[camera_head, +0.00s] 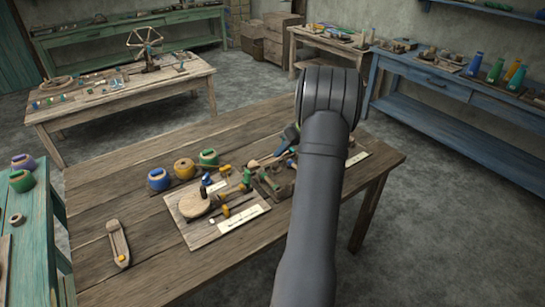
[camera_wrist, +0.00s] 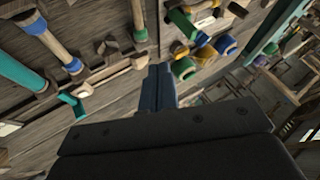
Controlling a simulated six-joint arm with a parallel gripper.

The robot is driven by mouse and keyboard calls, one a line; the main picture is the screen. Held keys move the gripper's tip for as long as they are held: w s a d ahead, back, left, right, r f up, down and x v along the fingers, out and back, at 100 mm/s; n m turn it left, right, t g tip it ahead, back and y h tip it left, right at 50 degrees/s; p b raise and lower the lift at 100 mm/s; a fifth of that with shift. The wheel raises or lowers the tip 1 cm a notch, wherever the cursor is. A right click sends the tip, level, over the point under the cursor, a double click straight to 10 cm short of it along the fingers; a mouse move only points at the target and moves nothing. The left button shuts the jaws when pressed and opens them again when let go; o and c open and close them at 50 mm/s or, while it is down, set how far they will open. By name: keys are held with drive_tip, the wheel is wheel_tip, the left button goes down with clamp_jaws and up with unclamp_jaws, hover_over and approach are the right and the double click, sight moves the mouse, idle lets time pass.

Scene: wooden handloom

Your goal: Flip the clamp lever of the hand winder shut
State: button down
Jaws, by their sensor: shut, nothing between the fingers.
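A small greenish-brown device (camera_head: 275,182) sits at the right of the cluster on the wooden table; it may be the hand winder, but my arm partly covers it. I cannot pick out its clamp lever for certain. My gripper (camera_head: 289,138) shows as a small dark-blue shape just left of my arm, above the back of that device. In the wrist view my gripper (camera_wrist: 158,88) points toward the table with its blue fingers together and nothing between them. A small green angled piece (camera_wrist: 70,104) lies to the left of the fingers; I cannot tell whether it is the lever.
Blue, yellow and green pots (camera_head: 184,168) stand left of the device. A board with a round wooden disc (camera_head: 194,204) and small tools lies in front of them. A wooden shuttle (camera_head: 118,243) lies at the left front. The table's front middle is clear.

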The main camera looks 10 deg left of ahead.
sight(246, 180)
drive_tip(key=x, duration=0.9)
drive_tip(key=shift+s+r, duration=0.1)
drive_tip(key=shift+s, duration=0.05)
drive_tip(key=shift+s+a+r, duration=0.15)
drive_tip(key=shift+s+a, duration=0.45)
drive_tip(key=shift+s, duration=0.05)
drive_tip(key=shift+s+a+r, duration=0.15)
drive_tip(key=shift+s+a, duration=0.5)
drive_tip(key=shift+s+a+r, duration=0.2)
drive_tip(key=shift+s+a, duration=0.45)
drive_tip(key=shift+f, duration=0.1)
